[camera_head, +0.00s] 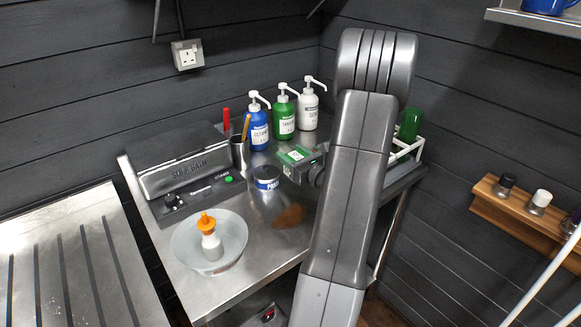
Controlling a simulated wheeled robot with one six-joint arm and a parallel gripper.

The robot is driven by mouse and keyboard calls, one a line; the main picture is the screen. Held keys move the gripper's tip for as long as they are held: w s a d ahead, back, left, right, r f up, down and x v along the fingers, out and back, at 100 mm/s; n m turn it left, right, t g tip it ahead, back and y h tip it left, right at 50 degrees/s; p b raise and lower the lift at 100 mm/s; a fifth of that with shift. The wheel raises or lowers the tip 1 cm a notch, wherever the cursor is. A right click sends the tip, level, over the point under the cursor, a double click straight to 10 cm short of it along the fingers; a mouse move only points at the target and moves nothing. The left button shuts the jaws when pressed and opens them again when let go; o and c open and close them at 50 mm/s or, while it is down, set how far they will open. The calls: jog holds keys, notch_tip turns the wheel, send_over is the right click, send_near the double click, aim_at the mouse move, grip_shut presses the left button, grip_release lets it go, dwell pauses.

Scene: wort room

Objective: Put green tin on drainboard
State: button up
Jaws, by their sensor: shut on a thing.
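A small green thing with a white label (297,154), which looks like the green tin, is at my gripper (303,162), over the back middle of the metal bench. My gripper is shut on it; my arm hides part of the jaws, and I cannot tell how far above the bench it is. The drainboard (88,212) is the grooved metal surface at the lower left, with dark parallel grooves. Its visible part is bare.
A blue-labelled tin (267,178) stands below my gripper in the picture. Blue (258,128), green (283,116) and white (308,108) pump bottles stand behind. A grey sous-vide machine (185,165) and a bowl (182,245) with an orange-capped bottle (211,243) lie toward the drainboard.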

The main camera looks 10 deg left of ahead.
jog(key=shift+f, duration=2.2)
jog(key=shift+f, duration=0.15)
jog(key=o, duration=1)
jog(key=shift+o, duration=0.2)
